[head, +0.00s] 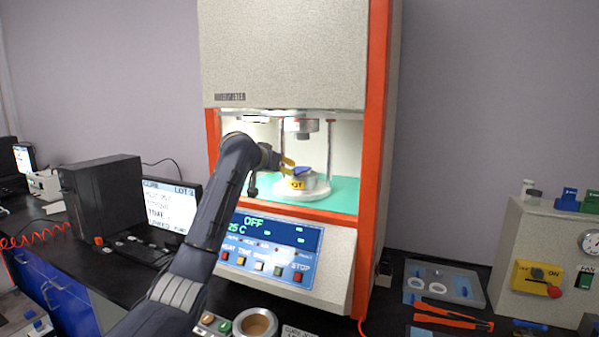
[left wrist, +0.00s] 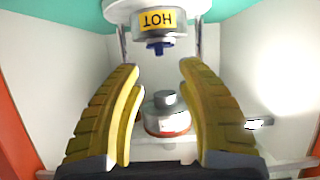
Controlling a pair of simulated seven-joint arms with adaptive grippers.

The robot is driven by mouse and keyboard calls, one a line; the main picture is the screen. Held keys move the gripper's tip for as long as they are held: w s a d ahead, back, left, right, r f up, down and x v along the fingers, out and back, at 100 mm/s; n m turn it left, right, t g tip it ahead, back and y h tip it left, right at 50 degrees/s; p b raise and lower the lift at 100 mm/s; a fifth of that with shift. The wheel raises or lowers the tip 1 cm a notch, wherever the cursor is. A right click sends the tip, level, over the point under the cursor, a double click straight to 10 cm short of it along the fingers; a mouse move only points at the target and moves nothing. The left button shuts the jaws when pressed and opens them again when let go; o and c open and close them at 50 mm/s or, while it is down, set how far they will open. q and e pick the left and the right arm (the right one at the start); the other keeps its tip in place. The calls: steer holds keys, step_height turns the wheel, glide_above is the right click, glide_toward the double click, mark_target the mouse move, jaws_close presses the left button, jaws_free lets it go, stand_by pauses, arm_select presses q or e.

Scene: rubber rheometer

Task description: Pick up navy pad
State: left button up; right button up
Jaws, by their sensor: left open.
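A small navy pad (head: 302,170) sits on top of the lower die, which is marked HOT (head: 297,184), inside the open machine chamber. In the left wrist view the scene is upside down; the navy pad (left wrist: 160,47) shows against the lower die (left wrist: 160,20). My left gripper (head: 287,165) reaches into the chamber from the left, just beside the pad. Its yellow fingers (left wrist: 160,67) are spread apart with nothing between them, and the pad appears beyond the tips, roughly centred. My right gripper is in neither view.
The upper die (head: 300,126) hangs above the lower one between metal posts. The orange machine frame (head: 372,160) bounds the opening. A control panel (head: 270,245) is below it. A grey tray (head: 445,283) with white rings and an orange-handled tool (head: 450,315) lie at right.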

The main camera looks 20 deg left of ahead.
arm_select(q)
steer(key=shift+x, duration=4)
steer(key=shift+c, duration=0.4)
jaws_close()
